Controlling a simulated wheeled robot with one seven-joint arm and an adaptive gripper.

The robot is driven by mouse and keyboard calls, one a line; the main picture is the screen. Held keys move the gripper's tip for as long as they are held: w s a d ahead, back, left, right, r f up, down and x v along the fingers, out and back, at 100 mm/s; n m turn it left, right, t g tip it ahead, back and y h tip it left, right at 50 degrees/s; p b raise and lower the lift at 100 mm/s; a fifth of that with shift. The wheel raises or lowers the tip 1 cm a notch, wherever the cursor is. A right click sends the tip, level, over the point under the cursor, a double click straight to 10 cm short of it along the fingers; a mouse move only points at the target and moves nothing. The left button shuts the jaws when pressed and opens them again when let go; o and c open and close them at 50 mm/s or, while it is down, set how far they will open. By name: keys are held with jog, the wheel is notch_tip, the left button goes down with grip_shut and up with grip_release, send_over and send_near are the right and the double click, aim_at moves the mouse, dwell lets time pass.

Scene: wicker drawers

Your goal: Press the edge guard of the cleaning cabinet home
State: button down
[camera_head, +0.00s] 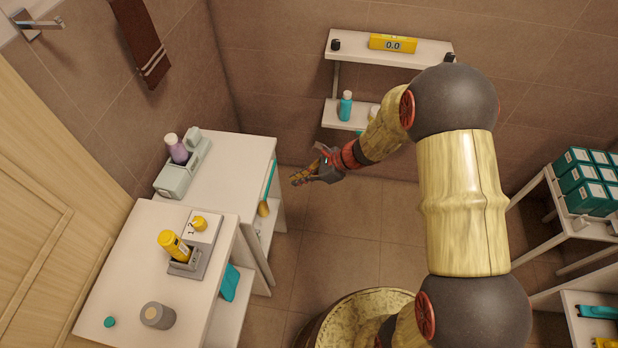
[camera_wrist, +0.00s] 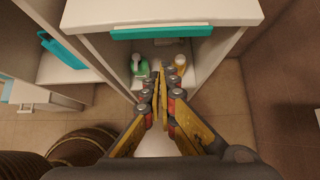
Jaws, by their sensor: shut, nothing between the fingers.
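The edge guard is a teal strip (camera_wrist: 161,32) along the front edge of the white cabinet top (camera_wrist: 165,10) in the wrist view. It also shows in the head view as a thin teal line (camera_head: 270,179) on the right side of the rear white cabinet (camera_head: 232,160). I cannot tell whether a gap lies behind it. My gripper (camera_head: 300,178) is in front of that edge in the head view, apart from it. In the wrist view my gripper (camera_wrist: 167,80) has its yellow fingers shut and empty, pointing towards the cabinet below the strip.
Inside the cabinet stand a green bottle (camera_wrist: 139,68) and a yellow-and-white bottle (camera_wrist: 181,62). A nearer white cabinet (camera_head: 130,255) bears a yellow bottle (camera_head: 172,245) and a grey jar (camera_head: 158,316). A round basket (camera_head: 335,318) stands on the floor. The floor before the rear cabinet is clear.

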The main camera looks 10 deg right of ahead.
aim_at(268, 179)
jog(key=shift+w+a+f+b, duration=0.2)
jog(key=shift+w+a+b, duration=0.1)
jog(key=shift+a, duration=0.55)
jog(key=shift+w+a+f+b, duration=0.2)
jog(key=shift+w+a+f, duration=0.05)
jog(key=shift+a, duration=0.6)
jog(key=shift+w+a+f+b, duration=0.2)
jog(key=shift+w+a+b, duration=0.1)
jog(key=shift+a, duration=0.55)
jog(key=shift+w+a, duration=0.35)
jog(key=shift+a, duration=0.55)
